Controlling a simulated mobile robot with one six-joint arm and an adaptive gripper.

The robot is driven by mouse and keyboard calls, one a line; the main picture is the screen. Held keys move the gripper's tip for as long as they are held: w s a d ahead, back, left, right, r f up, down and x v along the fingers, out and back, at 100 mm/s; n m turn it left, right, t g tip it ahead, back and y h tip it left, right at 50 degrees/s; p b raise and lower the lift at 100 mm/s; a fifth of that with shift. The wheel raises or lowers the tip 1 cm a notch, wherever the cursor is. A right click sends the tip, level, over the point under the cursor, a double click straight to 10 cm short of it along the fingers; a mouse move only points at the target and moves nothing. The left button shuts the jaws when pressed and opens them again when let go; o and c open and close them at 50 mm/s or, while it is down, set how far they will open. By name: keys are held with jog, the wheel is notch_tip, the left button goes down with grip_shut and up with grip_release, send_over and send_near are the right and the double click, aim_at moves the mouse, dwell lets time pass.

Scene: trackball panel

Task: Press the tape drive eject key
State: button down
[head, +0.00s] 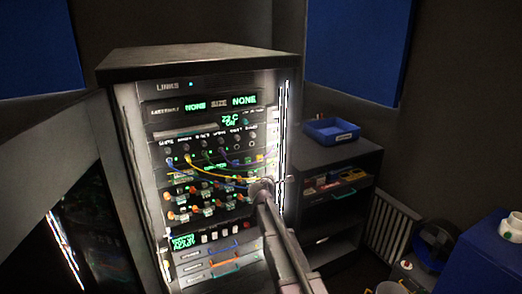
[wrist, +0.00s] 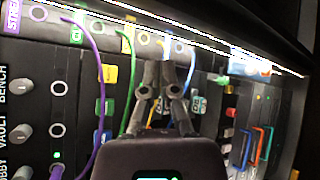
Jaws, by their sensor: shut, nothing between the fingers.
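The rack (head: 200,58) stands upright with a lit front. Low on it is a green-lit display (head: 183,243) whose text seems to include "READY". A row of small pale keys (head: 214,236) sits to its right. I cannot read their labels, so I cannot tell which is the eject key. My gripper (head: 262,187) is in front of the rack's right side, higher than the keys and apart from them. In the wrist view my gripper (wrist: 161,72) has its fingertips together and empty, over the patch panel. My arm hides part of the rack's lower right.
Patch cables, including a yellow one (head: 215,176) and a purple one (wrist: 99,90), loop across the front near my gripper. Orange knobs (head: 171,215) and drawers with coloured handles (head: 223,262) are below. A shelf unit with a blue tray (head: 331,131) stands to the right.

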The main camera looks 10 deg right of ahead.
aim_at(263, 159)
jog(key=shift+w+a+r+n+t+p, duration=0.15)
jog(key=shift+w+a+r+n+p, duration=0.15)
jog(key=shift+r, duration=0.3)
jog(key=shift+w+a+r+n+t+p, duration=0.15)
jog(key=shift+w+r+n, duration=0.2)
jog(key=shift+r, duration=0.2)
jog(key=shift+w, duration=0.2)
jog(key=shift+w+a, duration=0.45)
jog(key=shift+w, duration=0.9)
jog(key=shift+w+a, duration=0.4)
jog(key=shift+w, duration=0.95)
jog(key=shift+w+a, duration=0.45)
jog(key=shift+w, duration=0.9)
jog(key=shift+w+a, duration=0.3)
jog(key=shift+w, duration=0.5)
jog(key=shift+s, duration=0.1)
jog(key=shift+s+d, duration=0.25)
jog(key=shift+s, duration=0.5)
jog(key=shift+s, duration=0.1)
jog(key=shift+s+d, duration=0.25)
jog(key=shift+s, duration=0.5)
jog(key=shift+s+d, duration=0.3)
jog(key=shift+s, duration=0.45)
jog(key=shift+s+d, duration=0.25)
jog(key=shift+s, duration=0.5)
